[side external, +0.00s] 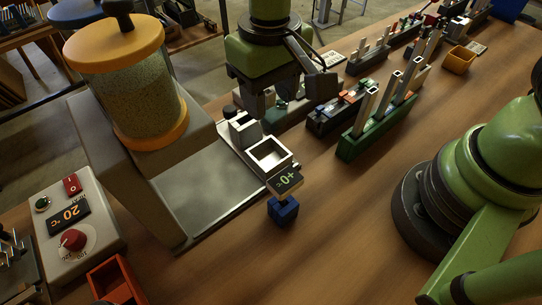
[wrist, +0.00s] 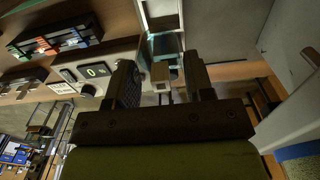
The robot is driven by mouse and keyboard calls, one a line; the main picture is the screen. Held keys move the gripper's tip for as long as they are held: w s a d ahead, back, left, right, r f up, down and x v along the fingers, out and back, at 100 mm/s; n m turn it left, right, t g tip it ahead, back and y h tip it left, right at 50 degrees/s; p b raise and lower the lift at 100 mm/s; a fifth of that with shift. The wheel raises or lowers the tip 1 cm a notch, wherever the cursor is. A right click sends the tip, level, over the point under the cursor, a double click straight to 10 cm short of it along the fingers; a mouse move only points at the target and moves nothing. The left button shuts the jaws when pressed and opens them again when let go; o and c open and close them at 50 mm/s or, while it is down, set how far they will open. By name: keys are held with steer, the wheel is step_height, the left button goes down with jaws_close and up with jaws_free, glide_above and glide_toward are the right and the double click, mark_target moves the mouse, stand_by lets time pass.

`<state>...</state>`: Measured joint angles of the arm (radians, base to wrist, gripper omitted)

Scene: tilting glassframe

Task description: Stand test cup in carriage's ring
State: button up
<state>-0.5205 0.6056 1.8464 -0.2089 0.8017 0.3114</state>
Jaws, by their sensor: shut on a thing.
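My gripper (side external: 280,100) hangs at the top middle of the side view, above the table behind the carriage. Its dark fingers are shut on a clear, teal-edged piece, the test cup (wrist: 166,42), which shows between the fingertips in the wrist view. Fingers and shadow hide most of the cup in the side view, so its tilt is hard to tell. The carriage's pale square ring (side external: 269,154) is open and empty, in front of and below my gripper. A small display reading about +0 (side external: 287,180) and a blue block (side external: 283,210) are at its near end.
A grey machine with a yellow-capped hopper (side external: 130,85) and metal plate (side external: 212,185) stands left of the carriage. A control box (side external: 75,240) and red bin (side external: 116,280) are at lower left. Green (side external: 375,140) and dark racks stand right of my gripper.

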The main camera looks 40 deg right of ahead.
steer(key=shift+w+a+f, duration=0.15)
steer(key=shift+w+f, duration=0.1)
steer(key=shift+f, duration=0.05)
step_height(320, 180, down, 9)
steer(key=shift+f, duration=0.1)
steer(key=shift+f, duration=0.1)
steer(key=o, duration=1)
step_height(320, 180, up, 12)
steer(key=shift+r, duration=0.2)
